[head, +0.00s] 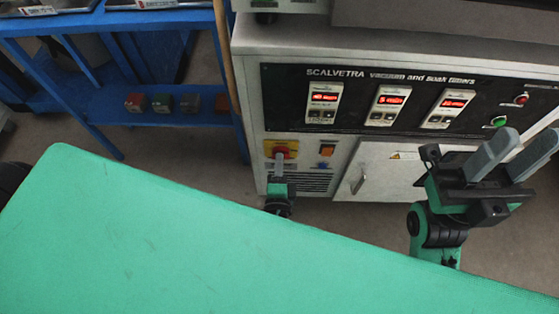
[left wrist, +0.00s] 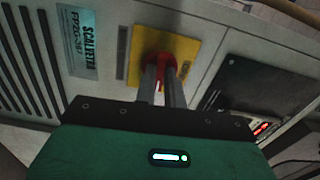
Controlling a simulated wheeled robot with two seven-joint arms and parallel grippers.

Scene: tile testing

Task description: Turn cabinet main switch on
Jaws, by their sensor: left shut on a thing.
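The main switch (head: 281,149) is a red rotary knob on a yellow plate at the lower left of the grey cabinet front (head: 350,150). My left gripper (head: 278,166) is up against it from below and in front. In the left wrist view the red knob (left wrist: 159,62) shows between and behind the two grey fingers (left wrist: 162,82), on its yellow plate (left wrist: 182,50). The fingers are close together and shut on the knob, which they partly hide. My right gripper (head: 512,158) is at the right, in front of the cabinet door, with its fingers apart and empty.
A green tabletop (head: 150,240) fills the lower left foreground. A black panel with red displays (head: 392,98) is above the switch. An orange rocker switch (head: 327,150) sits just right of it. A blue rack (head: 180,118) with small boxes stands at left.

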